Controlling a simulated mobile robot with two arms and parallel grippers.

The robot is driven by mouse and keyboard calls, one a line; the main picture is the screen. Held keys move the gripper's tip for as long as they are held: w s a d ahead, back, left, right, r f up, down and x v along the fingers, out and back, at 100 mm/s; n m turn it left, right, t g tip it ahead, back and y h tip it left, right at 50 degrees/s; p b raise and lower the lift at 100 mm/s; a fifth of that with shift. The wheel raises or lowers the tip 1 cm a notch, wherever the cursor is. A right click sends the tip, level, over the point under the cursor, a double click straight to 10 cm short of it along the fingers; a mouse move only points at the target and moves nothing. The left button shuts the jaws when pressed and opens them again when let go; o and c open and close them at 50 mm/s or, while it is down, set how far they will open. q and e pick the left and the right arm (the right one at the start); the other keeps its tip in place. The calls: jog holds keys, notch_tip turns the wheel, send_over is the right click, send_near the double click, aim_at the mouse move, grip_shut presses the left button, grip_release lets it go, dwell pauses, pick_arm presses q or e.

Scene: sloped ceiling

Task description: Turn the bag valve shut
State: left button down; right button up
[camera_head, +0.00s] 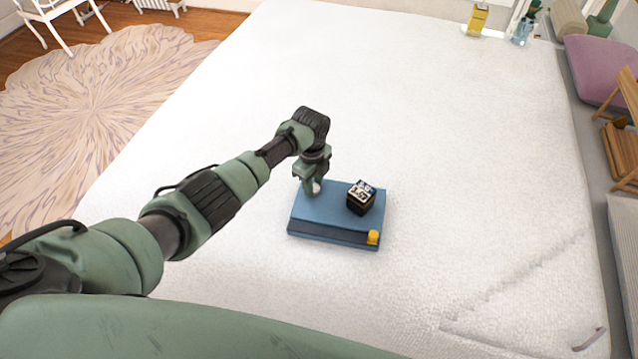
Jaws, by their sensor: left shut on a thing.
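A blue box-like bag (330,218) lies flat on the white bed, with a darker front side. My left gripper (314,188) reaches down to its back left part. It is shut on a small pale knob (317,186), which looks like the valve; the fingers hide most of it, so I cannot tell how far it is turned. A small yellow piece (373,238) sits at the bag's front right corner. My right gripper is not in view.
A black block with a patterned pale top (361,191) sits on the bag, right of my left gripper. The white bed (470,150) is clear around the bag. Bottles (477,18) stand at the far right; a pink cushion (600,68) lies beyond the bed's right edge.

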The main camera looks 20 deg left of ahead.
aim_at(314, 188)
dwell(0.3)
pick_arm(q)
jog(key=c, duration=1)
grip_release()
jog(key=shift+o, duration=0.2)
notch_tip(314, 188, up, 8)
jog(key=shift+d+r, duration=0.1)
